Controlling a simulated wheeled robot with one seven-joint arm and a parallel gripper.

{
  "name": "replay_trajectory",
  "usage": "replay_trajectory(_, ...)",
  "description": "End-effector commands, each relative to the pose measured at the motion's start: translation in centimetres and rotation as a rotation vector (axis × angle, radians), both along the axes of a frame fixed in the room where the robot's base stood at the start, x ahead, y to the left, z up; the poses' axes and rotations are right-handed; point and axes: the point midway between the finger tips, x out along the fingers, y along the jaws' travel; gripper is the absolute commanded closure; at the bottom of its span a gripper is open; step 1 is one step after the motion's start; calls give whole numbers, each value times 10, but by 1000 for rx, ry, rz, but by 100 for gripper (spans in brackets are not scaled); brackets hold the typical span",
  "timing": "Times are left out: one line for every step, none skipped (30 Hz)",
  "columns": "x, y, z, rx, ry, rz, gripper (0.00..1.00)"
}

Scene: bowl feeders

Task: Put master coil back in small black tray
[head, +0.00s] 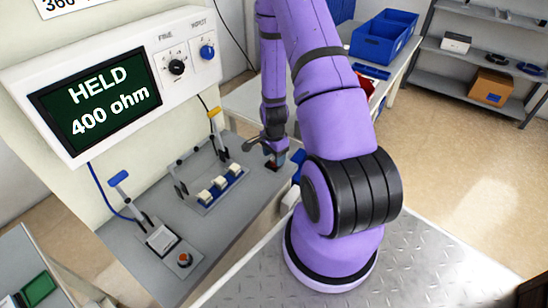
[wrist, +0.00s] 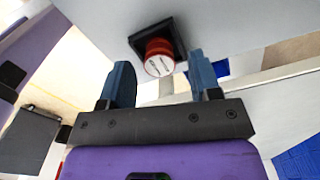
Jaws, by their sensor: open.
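The red master coil (wrist: 159,56) with a white labelled end sits at the small black tray (wrist: 178,34) in the wrist view. The coil appears to stand in the tray. My gripper (wrist: 160,64) is open, its two blue fingertips on either side of the coil in the picture with visible gaps. Whether the fingers are level with the coil is hard to tell. In the head view my gripper (head: 273,150) is over the right part of the grey bench, with a small red and dark patch, probably the coil and tray (head: 274,164), just below it.
A white tester panel reads "HELD 400 ohm" on its screen (head: 97,103). A rack with several white and blue coils (head: 220,188) stands left of my gripper. Blue bins (head: 384,37) stand behind.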

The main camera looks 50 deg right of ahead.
Motion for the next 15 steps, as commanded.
replay_trajectory(1, 0, 7, -1, -3, 0, 43)
replay_trajectory(1, 0, 11, -1, -3, -1, 43)
replay_trajectory(0, 0, 17, -1, -2, -1, 43)
replay_trajectory(0, 0, 22, -1, -3, -2, 43)
replay_trajectory(0, 0, 26, -1, -3, -2, 43)
replay_trajectory(0, 0, 33, -1, -2, -1, 43)
replay_trajectory(1, 0, 38, -2, -3, 0, 43)
replay_trajectory(1, 0, 42, -2, -3, 0, 43)
replay_trajectory(1, 0, 48, -1, -3, 1, 43)
replay_trajectory(0, 0, 53, -1, -3, 0, 43)
replay_trajectory(0, 0, 58, -1, -3, 0, 43)
replay_trajectory(0, 0, 64, -1, -2, 0, 43)
replay_trajectory(0, 0, 68, -2, -2, -1, 43)
replay_trajectory(0, 0, 73, -2, -3, -1, 43)
replay_trajectory(0, 0, 78, -1, -2, 0, 43)
